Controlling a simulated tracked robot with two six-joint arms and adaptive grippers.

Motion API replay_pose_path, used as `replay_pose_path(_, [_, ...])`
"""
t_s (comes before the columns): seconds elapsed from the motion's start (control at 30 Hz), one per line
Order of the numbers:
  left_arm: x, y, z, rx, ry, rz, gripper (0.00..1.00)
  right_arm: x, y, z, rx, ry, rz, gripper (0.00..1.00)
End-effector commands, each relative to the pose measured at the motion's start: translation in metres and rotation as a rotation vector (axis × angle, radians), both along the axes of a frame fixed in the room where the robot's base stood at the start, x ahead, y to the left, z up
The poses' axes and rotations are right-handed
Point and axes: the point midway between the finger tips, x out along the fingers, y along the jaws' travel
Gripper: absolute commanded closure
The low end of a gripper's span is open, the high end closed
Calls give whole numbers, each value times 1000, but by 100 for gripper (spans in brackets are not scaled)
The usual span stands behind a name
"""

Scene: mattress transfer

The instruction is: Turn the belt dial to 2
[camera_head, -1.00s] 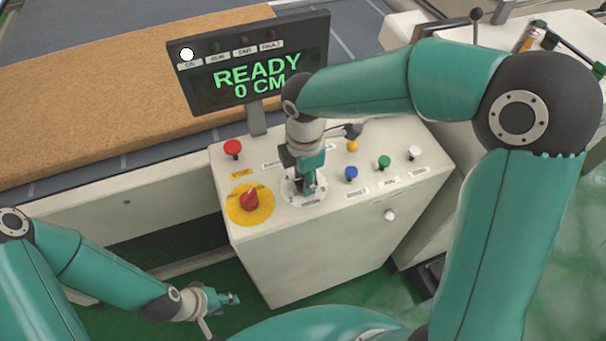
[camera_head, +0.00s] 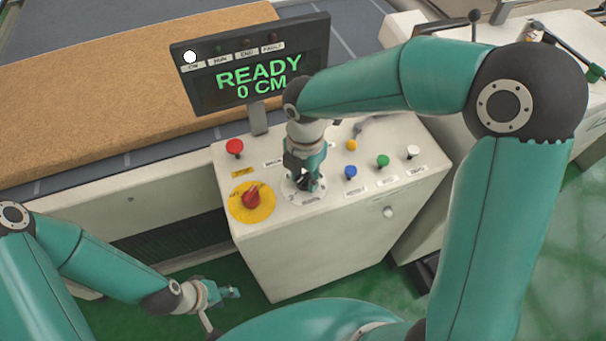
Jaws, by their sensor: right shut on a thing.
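The belt dial (camera_head: 290,194) is on the sloped top of the white control console (camera_head: 310,245). Its round pale plate shows around my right gripper (camera_head: 308,183), which points down and is shut on the dial's knob. The gripper hides most of the knob and its pointer, so I cannot read its setting. My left gripper (camera_head: 228,292) hangs low over the green floor, left of the console, away from the controls. It is too small to tell whether it is open or shut.
A red rotary switch on a yellow disc (camera_head: 265,207) sits just left of the dial. The screen (camera_head: 250,75) reads READY 0 CM. A tan mattress (camera_head: 90,90) lies on the belt behind.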

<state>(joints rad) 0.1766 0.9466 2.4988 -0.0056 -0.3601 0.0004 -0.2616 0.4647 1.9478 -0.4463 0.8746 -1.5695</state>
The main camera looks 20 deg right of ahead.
Motion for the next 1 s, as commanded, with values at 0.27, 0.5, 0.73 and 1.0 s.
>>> replay_pose_path(0.27, [0, 0, 0, 0, 0, 0, 60, 3, 1, 3, 5, -13, -2, 60])
replay_pose_path(0.5, [0, 0, 0, 0, 0, 0, 60, 2, 0, 1, 2, -6, -2, 40])
replay_pose_path(0.73, [0, 0, 1, 0, 0, 0, 60, 1, 0, 3, 1, -3, -2, 40])
replay_pose_path(1.0, [0, 0, 1, 0, 0, 0, 60, 1, 0, 35, 3, -8, -2, 40])
